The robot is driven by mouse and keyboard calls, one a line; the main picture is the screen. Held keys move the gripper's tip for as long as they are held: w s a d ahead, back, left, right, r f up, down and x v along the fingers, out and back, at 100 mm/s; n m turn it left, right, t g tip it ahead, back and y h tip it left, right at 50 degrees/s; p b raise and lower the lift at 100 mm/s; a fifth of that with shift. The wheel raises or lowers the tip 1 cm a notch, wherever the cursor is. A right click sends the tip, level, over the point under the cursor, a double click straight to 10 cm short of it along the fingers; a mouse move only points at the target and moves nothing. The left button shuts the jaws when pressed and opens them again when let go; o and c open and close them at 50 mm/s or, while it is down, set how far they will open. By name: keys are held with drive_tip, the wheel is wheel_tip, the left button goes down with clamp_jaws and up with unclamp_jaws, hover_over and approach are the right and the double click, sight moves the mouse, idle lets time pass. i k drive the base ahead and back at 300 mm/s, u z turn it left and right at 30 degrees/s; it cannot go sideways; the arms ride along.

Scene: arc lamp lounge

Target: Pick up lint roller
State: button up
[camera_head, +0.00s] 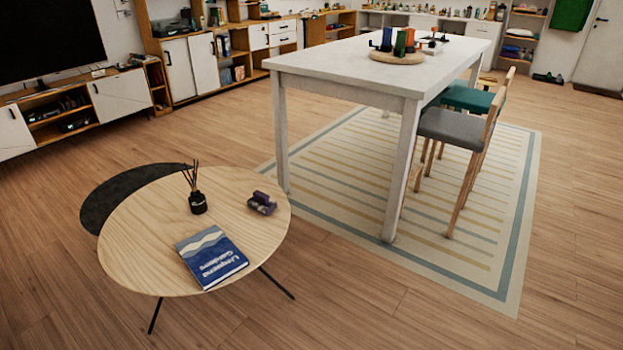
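I cannot clearly make out a lint roller in this view. A small dark purple object (262,203) sits on the right part of the round wooden coffee table (140,250); it is too small to tell what it is. A blue book (211,257) lies flat near the table's front edge. A dark reed diffuser (197,202) with thin sticks stands upright between the book and the table's back edge. My gripper is not in view.
A tall white table (330,72) holds a round board (397,58) with colored items. Chairs (452,130) stand on its right, over a striped rug (420,240). Crowded shelves and cabinets (190,65) line the back. Wooden floor (370,310) in front is clear.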

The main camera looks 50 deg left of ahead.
sight(260, 201)
drive_tip(key=u, duration=2.35)
